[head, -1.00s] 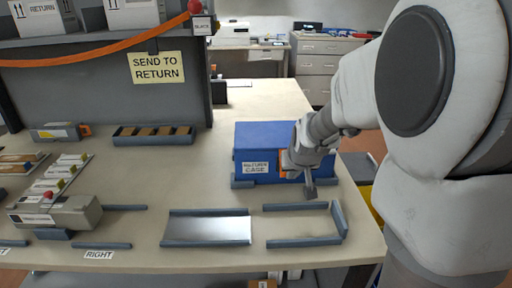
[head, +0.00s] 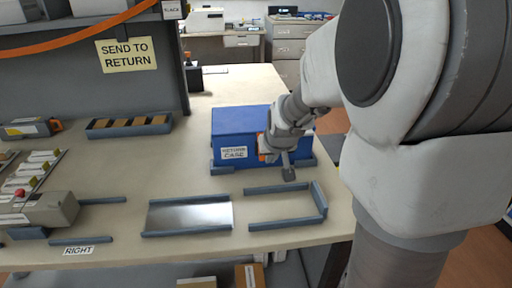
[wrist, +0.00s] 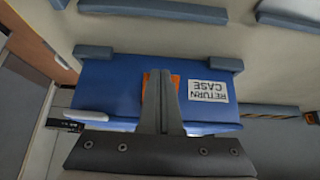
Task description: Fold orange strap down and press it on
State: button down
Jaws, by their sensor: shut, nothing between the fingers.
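The blue return case (head: 232,124) stands on the table at the middle right, with its white RETURN CASE label on the front. It also shows in the wrist view (wrist: 115,88), where the label (wrist: 209,91) appears upside down. The orange strap (head: 262,147) lies on the front face of the case, largely hidden by my gripper. In the wrist view an orange patch of the strap (wrist: 174,82) shows around my fingers. My gripper (head: 289,174) is shut and empty, in front of the strap. Whether the fingertips touch it I cannot tell.
Grey rails flank the case's base. In front are an empty U-shaped rail bay (head: 285,208) and a silver plate (head: 188,215) between rails. A tray with brown compartments (head: 130,126) stands behind left. A grey-beige device (head: 45,210) is at the left. The table between is clear.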

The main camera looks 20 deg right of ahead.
jog(key=shift+w+f, duration=0.1)
jog(key=shift+f, duration=0.15)
jog(key=b, duration=0.1)
jog(key=f+b, duration=0.1)
jog(key=shift+w+f+b, duration=0.2)
jog(key=shift+w+b, duration=0.1)
jog(key=shift+b, duration=0.1)
jog(key=b, duration=0.1)
jog(key=f+t+b, duration=0.1)
jog(key=shift+w+d+t+b, duration=0.15)
jog(key=shift+w+t+b, duration=0.1)
jog(key=shift+t+b, duration=0.1)
jog(key=shift+w+d+f+b, duration=0.1)
jog(key=shift+w+f+b, duration=0.15)
jog(key=shift+w+b, duration=0.35)
jog(key=shift+w+d+f+b, duration=0.1)
jog(key=shift+w+f+b, duration=0.25)
jog(key=shift+w, duration=0.3)
jog(key=shift+r, duration=0.1)
jog(key=shift+r+p, duration=0.55)
jog(key=shift+r, duration=0.25)
jog(key=shift+s, duration=0.1)
